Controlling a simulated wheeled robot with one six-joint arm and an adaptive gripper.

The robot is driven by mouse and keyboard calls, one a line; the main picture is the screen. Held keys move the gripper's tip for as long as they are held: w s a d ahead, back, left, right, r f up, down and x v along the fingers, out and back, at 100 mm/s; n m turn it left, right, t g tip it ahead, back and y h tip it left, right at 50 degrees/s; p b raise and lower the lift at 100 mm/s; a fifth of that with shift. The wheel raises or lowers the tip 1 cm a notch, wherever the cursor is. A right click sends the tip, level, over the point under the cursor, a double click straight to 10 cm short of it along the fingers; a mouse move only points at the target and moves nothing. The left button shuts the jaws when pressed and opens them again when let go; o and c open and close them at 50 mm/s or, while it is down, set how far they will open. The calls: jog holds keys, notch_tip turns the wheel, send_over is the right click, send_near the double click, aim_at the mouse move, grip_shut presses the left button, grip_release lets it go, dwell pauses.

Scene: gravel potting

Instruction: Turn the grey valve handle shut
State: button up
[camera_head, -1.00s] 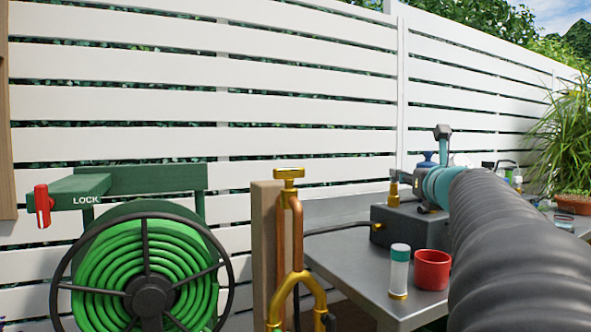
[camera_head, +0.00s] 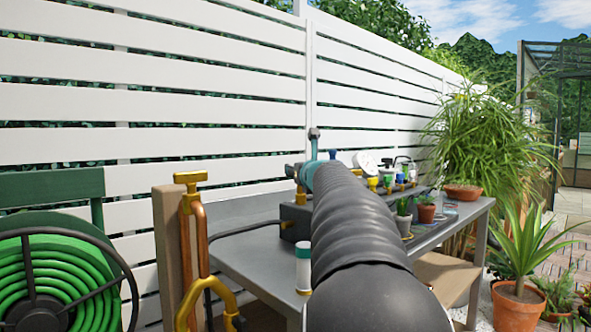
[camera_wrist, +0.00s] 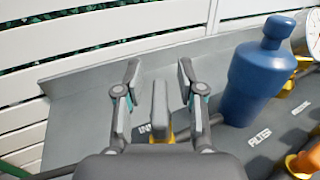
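In the wrist view my gripper (camera_wrist: 159,68) is open, its two grey fingers apart with teal parts near their joints. A grey upright handle (camera_wrist: 160,108), apparently the valve handle, stands between the fingers with a gap on each side. A bit of yellow shows at its base; the rest of the valve is hidden behind my gripper's body. I cannot make out the handle surely there.
A blue bottle (camera_wrist: 258,75) stands close right of my gripper. The grey bench (camera_head: 245,268) carries a white-topped tube (camera_head: 303,268) and small potted plants. Left are a brass-topped copper pipe (camera_head: 190,180) and a green hose reel (camera_head: 50,275). A white fence stands behind.

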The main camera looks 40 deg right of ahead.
grip_shut()
jog(key=shift+r+m+h, duration=0.15)
jog(key=shift+m+h, duration=0.25)
jog(key=shift+h, duration=0.2)
jog(key=m+g+h+p, duration=0.1)
jog(key=m+g+h, duration=0.1)
jog(key=shift+d+h, duration=0.15)
jog(key=shift+h, duration=0.25)
jog(key=m+g+h, duration=0.1)
jog(key=m+g+h+p, duration=0.1)
jog(key=m+g+h, duration=0.1)
jog(key=m+g+h+p, duration=0.1)
jog(key=g, duration=0.1)
jog(key=shift+s+d+m+h, duration=0.3)
jog(key=shift+s+d+h, duration=0.05)
jog(key=shift+h, duration=0.05)
jog(key=shift+s+d+m+g+h+p, duration=0.1)
jog(key=shift+s+m+g+h+p, duration=0.25)
jog(key=shift+m+g, duration=0.85)
jog(key=shift+s+d+m+g+h+p, duration=0.1)
jog(key=shift+m+g+h, duration=0.55)
jog(key=shift+g, duration=1)
jog(key=shift+s+d+m+g+h+p, duration=0.15)
jog(key=shift+s+m+g+h, duration=0.2)
jog(key=shift+m+g, duration=0.85)
jog(key=shift+g, duration=0.35)
